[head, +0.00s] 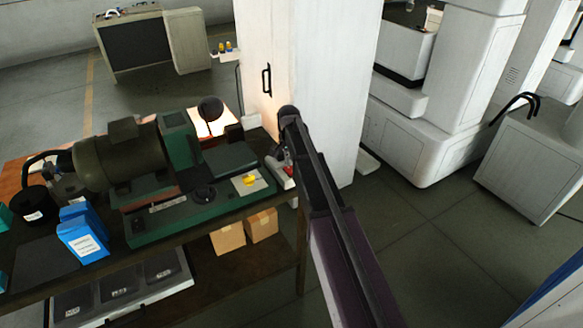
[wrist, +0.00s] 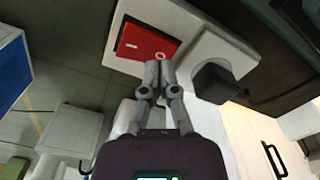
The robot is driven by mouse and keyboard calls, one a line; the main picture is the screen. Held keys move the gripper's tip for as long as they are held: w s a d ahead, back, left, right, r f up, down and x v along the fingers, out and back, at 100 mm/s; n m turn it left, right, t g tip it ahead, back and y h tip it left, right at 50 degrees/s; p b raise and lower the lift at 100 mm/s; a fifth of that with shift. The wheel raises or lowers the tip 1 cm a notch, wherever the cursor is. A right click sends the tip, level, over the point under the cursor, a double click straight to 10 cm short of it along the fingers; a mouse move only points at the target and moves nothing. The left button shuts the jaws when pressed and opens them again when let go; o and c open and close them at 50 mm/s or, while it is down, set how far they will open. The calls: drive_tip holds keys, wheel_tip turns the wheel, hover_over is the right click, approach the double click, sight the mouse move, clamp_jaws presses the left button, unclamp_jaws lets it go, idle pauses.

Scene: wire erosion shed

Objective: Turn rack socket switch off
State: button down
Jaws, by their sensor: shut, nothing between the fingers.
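The rack socket is a pale plate (wrist: 188,20) with a red rocker switch (wrist: 146,42) and a round outlet holding a dark plug (wrist: 216,84). In the wrist view the red switch has a white dash near one end and a white ring near the other. My gripper (wrist: 159,66) is shut and empty, its fingertips at the switch's lower edge near the ring. I cannot tell whether they touch it. In the head view the red switch (head: 288,170) is a small patch at the rack's right end, and my arm hides much of the socket and gripper.
The rack (head: 285,270) carries a green machine (head: 160,215), blue boxes (head: 82,232) and, below, cardboard boxes (head: 262,224). A white column with a black handle (head: 266,80) stands close behind the socket. Open floor (head: 420,250) lies to the right of the rack.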

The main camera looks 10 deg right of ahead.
sight(289, 167)
drive_tip(key=shift+r+p, duration=2.65)
drive_tip(key=shift+r, duration=0.25)
drive_tip(key=s+f+n+b, duration=0.3)
drive_tip(key=s+n, duration=0.1)
drive_tip(key=s, duration=1)
drive_tip(key=s+f+n+b, duration=0.4)
drive_tip(key=s, duration=1.1)
drive_tip(key=shift+f, duration=0.15)
